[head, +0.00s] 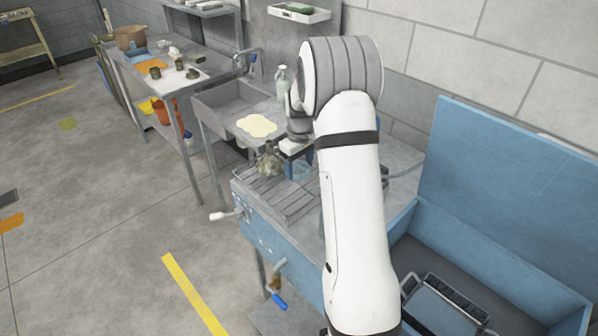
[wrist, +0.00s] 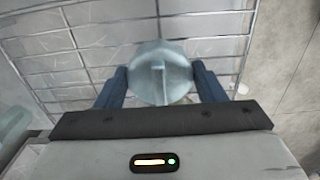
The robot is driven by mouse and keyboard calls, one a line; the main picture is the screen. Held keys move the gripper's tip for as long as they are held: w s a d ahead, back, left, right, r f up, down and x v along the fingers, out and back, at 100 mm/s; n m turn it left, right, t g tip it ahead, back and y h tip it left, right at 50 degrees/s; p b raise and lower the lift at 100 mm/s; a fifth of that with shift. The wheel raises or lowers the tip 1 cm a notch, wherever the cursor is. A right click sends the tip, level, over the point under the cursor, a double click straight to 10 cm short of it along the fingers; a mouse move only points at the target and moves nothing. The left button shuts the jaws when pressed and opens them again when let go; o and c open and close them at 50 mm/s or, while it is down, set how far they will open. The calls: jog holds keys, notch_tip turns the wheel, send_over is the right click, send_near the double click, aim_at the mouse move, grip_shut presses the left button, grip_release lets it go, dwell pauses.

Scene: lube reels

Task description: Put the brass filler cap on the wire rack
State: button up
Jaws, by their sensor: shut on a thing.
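My gripper (wrist: 162,82) is shut on a round, pale grey-blue piece (wrist: 160,62) with a raised bar across its face. It does not look brass, and I cannot tell whether it is the filler cap. A grid of thin wires, seemingly the wire rack (wrist: 95,50), lies behind it in the wrist view. In the head view my gripper (head: 298,166) is over the blue bench, partly hidden by my arm. A slatted grey rack (head: 285,200) lies on the bench top there. I cannot tell whether the held piece touches it.
A lumpy olive-brown thing (head: 269,160) stands by the rack, beside my gripper. Behind are a grey sink (head: 232,100) and a pale bottle (head: 282,82). An open blue chest (head: 500,255) stands at right. A table (head: 165,85) with several small things is at far left.

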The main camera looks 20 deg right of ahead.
aim_at(299, 175)
notch_tip(299, 175, down, 3)
jog(key=shift+a+f+p, duration=0.1)
jog(key=shift+p, duration=0.35)
jog(key=shift+f, duration=0.3)
jog(key=o, duration=1.3)
jog(key=shift+f, duration=0.1)
